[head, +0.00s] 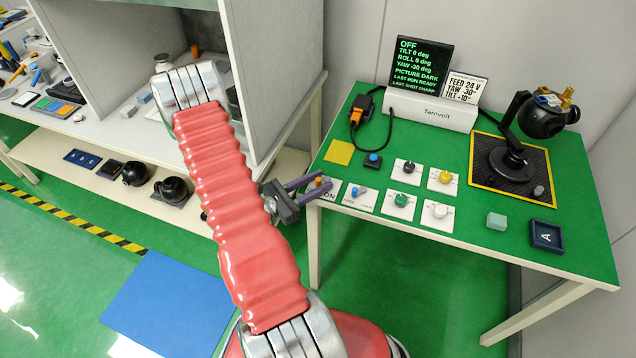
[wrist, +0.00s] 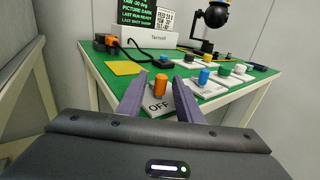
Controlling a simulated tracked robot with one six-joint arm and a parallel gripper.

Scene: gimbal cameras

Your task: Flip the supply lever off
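The supply lever is a small orange-topped post (wrist: 160,82) on a white plate marked OFF (wrist: 156,107) at the table's near left edge. In the head view its orange tip (head: 318,182) shows, with ON lettering on the plate below it. My gripper (head: 316,186) reaches in from the left at this corner. In the wrist view my gripper (wrist: 160,77) is open, with one purple finger on each side of the lever and visible gaps between. The fingers hide part of the plate in the head view.
A blue-topped lever (head: 358,191) stands close on the right, with several round knobs beyond. A black screen (head: 420,62) reads OFF at its top. A camera on a gimbal (head: 545,115) stands at the back right. A grey cabinet wall (head: 275,80) rises left of the table.

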